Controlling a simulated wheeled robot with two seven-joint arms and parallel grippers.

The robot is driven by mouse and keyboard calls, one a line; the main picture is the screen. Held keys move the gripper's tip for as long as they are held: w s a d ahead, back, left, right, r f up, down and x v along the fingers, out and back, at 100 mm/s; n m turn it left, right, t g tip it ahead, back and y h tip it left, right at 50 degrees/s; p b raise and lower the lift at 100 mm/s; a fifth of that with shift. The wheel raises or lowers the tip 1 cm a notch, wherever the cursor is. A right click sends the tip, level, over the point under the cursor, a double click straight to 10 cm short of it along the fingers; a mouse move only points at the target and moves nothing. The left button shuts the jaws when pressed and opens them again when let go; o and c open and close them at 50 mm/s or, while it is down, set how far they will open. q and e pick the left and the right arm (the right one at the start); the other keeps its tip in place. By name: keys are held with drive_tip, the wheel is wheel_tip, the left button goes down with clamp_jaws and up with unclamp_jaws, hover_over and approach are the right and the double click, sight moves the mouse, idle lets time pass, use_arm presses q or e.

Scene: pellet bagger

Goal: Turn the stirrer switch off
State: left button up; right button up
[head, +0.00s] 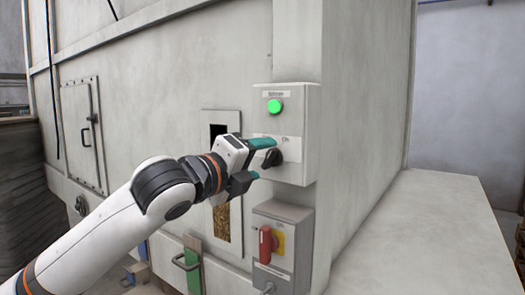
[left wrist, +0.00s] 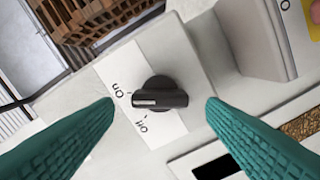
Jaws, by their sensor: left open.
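The stirrer switch is a black knob (head: 272,158) on a grey box (head: 297,110) marked Stirrer, below a lit green lamp (head: 274,105). In the left wrist view the knob (left wrist: 160,97) sits on a white label with On and Off. Its white line points left, nearer On than Off. My left gripper (head: 266,159) is open at the knob, one teal finger above and one below in the head view. In the left wrist view gaps show between the knob and both fingers. My right gripper is out of view.
Below is another box (head: 287,217) with a red handle (head: 265,244) on a yellow plate. A slot window (head: 222,222) showing pellets is left of the boxes. A pale flat surface (head: 430,235) lies at right.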

use_arm(q)
drive_tip(key=shift+x, duration=1.1)
drive_tip(key=c, duration=1)
drive_tip(key=shift+n+p, duration=0.35)
drive_tip(key=shift+n, duration=0.05)
drive_tip(key=n+p, duration=0.1)
drive_tip(key=n, duration=0.3)
drive_tip(key=shift+f+n, duration=0.1)
drive_tip(key=shift+n, duration=0.2)
drive_tip(key=n+p, duration=0.1)
drive_tip(key=n, duration=0.5)
drive_tip(key=shift+f+p, duration=0.2)
drive_tip(key=shift+p, duration=0.1)
drive_tip(key=shift+n, duration=0.4)
